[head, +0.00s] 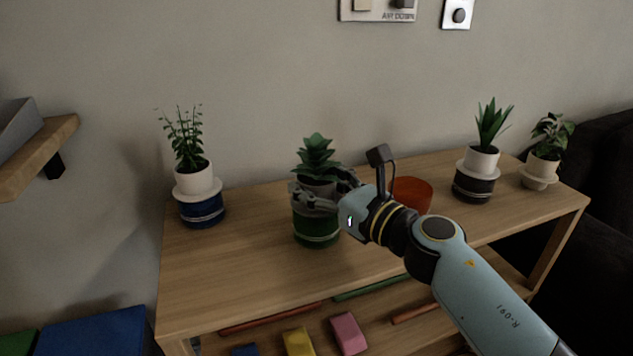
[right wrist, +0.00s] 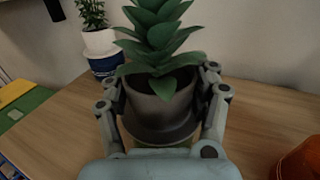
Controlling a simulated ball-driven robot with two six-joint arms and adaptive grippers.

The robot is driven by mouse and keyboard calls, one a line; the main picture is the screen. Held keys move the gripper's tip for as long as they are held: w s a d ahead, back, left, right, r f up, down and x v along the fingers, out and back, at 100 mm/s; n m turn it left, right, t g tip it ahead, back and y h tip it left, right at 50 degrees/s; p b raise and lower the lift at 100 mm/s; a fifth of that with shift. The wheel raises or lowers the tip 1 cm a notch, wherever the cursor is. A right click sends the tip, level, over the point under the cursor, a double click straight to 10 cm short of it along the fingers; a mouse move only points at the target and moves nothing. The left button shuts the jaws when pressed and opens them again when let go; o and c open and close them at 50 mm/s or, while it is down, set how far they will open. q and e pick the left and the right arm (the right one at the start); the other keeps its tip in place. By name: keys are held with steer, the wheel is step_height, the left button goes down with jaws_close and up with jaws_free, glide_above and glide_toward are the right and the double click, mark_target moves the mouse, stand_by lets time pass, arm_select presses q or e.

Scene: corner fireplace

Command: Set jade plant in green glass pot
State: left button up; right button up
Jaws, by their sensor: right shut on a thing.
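The jade plant (head: 316,152), with thick dark green leaves in a dark grey pot, is upright directly over the green glass pot (head: 316,230) on the wooden table. In the right wrist view the plant's grey pot (right wrist: 160,108) fills the middle, with a wider grey rim below it. My right gripper (head: 318,195) is shut around the grey pot, one finger on each side. The fingers hide the join, so I cannot tell whether the grey pot rests in the green one. My left gripper is not in view.
A leafy plant in a white pot on a blue pot (head: 203,210) stands left. An orange bowl (head: 412,190) is behind my right wrist. A spiky plant on a black pot (head: 474,184) and a small white-potted plant (head: 541,172) stand right. The table front (head: 235,275) is clear.

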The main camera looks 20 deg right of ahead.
steer(key=shift+f+b, duration=0.35)
steer(key=o, duration=1)
steer(key=shift+c, duration=0.2)
